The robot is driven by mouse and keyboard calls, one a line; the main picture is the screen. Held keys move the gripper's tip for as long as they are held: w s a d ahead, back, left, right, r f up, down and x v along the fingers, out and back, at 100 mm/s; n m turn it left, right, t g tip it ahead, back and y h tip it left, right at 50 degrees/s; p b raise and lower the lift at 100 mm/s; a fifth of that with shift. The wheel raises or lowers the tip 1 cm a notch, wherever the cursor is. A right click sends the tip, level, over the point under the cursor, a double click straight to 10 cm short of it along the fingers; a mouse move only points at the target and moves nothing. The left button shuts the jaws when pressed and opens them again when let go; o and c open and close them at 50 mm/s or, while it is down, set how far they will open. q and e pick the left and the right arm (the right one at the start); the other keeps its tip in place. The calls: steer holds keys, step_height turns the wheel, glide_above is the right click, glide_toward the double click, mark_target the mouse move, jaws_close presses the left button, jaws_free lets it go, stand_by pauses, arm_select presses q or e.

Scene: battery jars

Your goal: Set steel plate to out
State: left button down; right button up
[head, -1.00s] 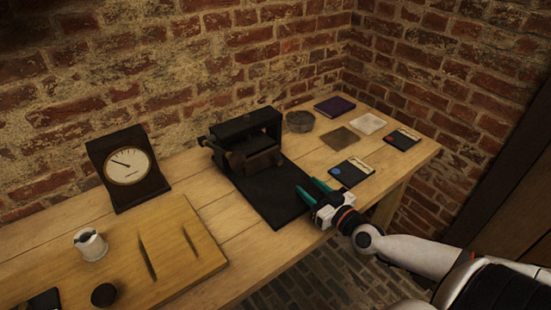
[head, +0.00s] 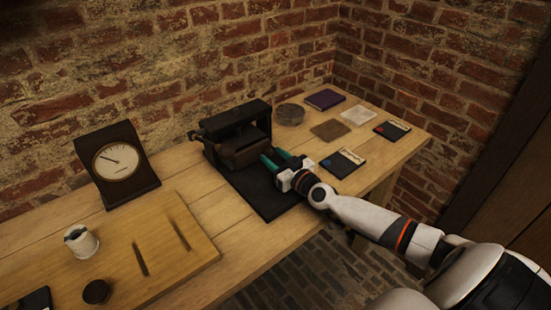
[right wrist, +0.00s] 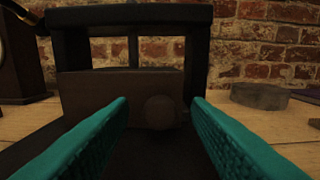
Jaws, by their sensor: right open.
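A black frame device (head: 236,118) stands on a dark base board (head: 262,194) at the table's middle. Between its posts is a dark brown plate (head: 247,155) with a round knob on its front. I cannot tell for sure that this is the steel plate. In the right wrist view the plate (right wrist: 95,95) and knob (right wrist: 160,112) face me. My right gripper (head: 272,157) is open and empty, with its teal fingers (right wrist: 160,108) pointing at the plate. The knob appears between the fingers, but I cannot tell whether it lies between them in depth. My left gripper is out of view.
A dial gauge (head: 117,162), a white cup (head: 81,242) and a slotted wooden board (head: 185,270) are at left. A round grey dish (head: 290,114), a purple book (head: 325,99), brown (head: 330,130) and pale (head: 359,115) squares and two dark cards (head: 342,163) lie at right.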

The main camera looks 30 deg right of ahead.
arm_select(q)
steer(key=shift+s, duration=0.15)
